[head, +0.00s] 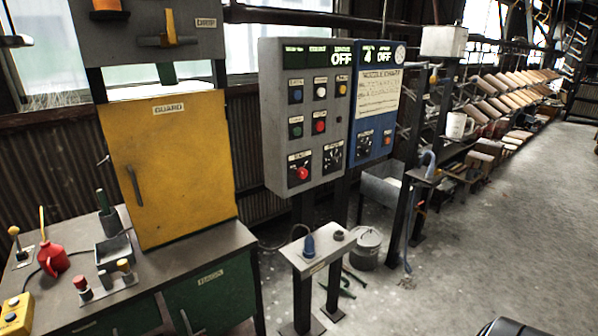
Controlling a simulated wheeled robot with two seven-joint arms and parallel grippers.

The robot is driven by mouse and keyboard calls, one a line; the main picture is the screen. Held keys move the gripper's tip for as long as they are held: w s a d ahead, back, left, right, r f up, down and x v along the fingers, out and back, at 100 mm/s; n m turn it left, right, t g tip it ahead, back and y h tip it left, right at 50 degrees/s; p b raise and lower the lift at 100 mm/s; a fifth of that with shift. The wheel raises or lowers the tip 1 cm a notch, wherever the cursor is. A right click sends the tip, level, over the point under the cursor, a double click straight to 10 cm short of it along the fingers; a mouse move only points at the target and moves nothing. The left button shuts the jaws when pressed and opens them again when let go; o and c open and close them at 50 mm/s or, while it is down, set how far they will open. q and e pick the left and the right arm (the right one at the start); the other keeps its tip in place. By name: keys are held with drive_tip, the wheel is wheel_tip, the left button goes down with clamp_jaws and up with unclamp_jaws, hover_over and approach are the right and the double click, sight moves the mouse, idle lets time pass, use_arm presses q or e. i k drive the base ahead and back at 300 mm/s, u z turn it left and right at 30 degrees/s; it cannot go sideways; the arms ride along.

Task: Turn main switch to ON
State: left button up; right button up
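A grey control cabinet (272,90) stands at the centre of the head view, its front facing me. Its top right display reads OFF. Below are several coloured push buttons, a black dial (334,153) at lower right and a red knob (303,173) at lower left. A blue panel (377,150) adjoins it on the right. Its display also reads OFF, and it has a dark dial (365,141) and a small orange-red knob (387,137). The small labels are too blurred to tell which control is the main switch. Neither gripper can be made out.
A workbench (190,245) with a yellow GUARD door (165,160), a red oil can (52,258) and small levers fills the left. A low stand (318,250) with a blue plug stands before the cabinet, a bucket (366,248) behind it. Open floor (500,230) lies right.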

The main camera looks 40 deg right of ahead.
sight(301, 173)
drive_tip(key=z, duration=1.7)
drive_tip(key=k, duration=1.15)
drive_tip(key=z, duration=1.45)
drive_tip(key=i, duration=3)
drive_tip(key=u, duration=1.6)
drive_tip(key=i, duration=0.85)
drive_tip(key=u, duration=0.9)
